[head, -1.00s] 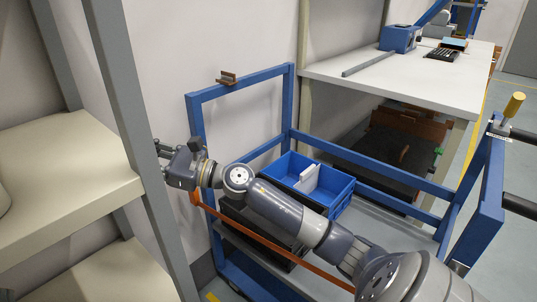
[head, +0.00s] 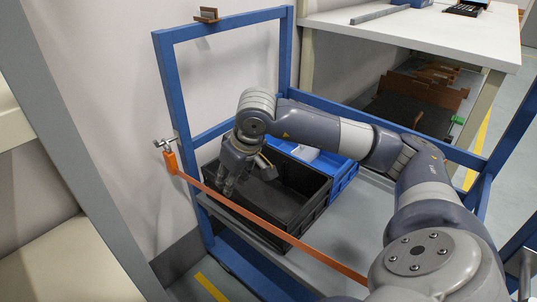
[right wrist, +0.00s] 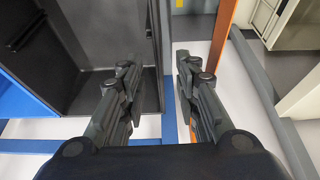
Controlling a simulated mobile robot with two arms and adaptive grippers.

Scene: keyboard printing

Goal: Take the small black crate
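The black crate (head: 310,213) stands on the grey cart shelf in the head view, its inside dark and apparently empty. My right gripper (head: 229,188) points down at the crate's left end, beside the near long wall. In the right wrist view my right gripper (right wrist: 157,70) is open. The crate (right wrist: 88,45) fills the upper left there, and one of its walls shows between the two fingertips. I cannot tell whether the fingers touch the wall. My left gripper is not in view.
A blue crate (head: 347,178) with a white item stands right behind the black one. The blue cart frame (head: 170,85) rises at the left. A white table (head: 420,30) stands behind.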

